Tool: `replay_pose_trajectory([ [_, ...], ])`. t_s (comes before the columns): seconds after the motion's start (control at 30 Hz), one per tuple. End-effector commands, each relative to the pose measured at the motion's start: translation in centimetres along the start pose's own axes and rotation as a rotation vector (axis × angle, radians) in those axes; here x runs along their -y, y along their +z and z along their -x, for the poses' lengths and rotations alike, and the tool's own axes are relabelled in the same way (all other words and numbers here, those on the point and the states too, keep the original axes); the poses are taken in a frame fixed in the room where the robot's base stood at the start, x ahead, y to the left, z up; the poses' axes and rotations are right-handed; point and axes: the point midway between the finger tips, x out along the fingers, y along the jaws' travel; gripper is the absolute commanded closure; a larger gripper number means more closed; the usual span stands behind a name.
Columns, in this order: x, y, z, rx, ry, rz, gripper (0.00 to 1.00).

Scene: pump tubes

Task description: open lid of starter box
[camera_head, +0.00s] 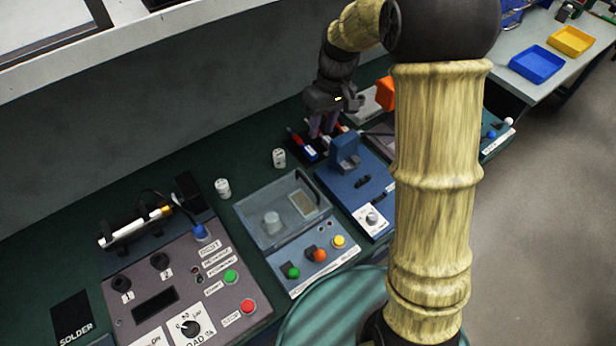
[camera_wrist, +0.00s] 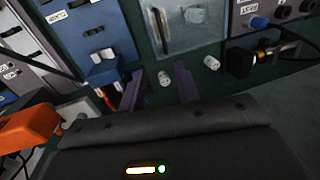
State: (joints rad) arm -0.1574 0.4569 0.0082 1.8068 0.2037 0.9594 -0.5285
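The starter box (camera_head: 325,262) is most likely the grey-blue unit in the middle of the bench, with a see-through lid (camera_head: 262,222) over a round grey knob. The lid looks shut, with a dark curved handle (camera_head: 309,187) near its right edge. In the wrist view the lid (camera_wrist: 195,22) and its handle (camera_wrist: 161,28) show at the top. My gripper (camera_head: 322,128) is beyond the box, up and right of it in the head view. Its two fingers (camera_wrist: 161,88) are apart with nothing held between them. The fingers point down, clear of the lid.
Two small white cylinders (camera_head: 279,158) (camera_head: 222,188) stand behind the box. A blue unit (camera_head: 352,180) is to its right, a grey control panel (camera_head: 180,285) to its left. Red and blue connectors (camera_head: 305,146) lie near my gripper. An orange object (camera_head: 386,93) is close by.

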Motion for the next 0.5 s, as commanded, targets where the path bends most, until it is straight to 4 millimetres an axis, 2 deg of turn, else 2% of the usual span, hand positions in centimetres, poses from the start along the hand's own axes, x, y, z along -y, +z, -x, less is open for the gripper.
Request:
replay_pose_trajectory([
  [0.1,0.36,-0.78,-0.25,0.009,-0.014,0.029,0.67],
  [0.5,0.37,-0.73,-0.64,0.008,-0.013,0.028,0.67],
])
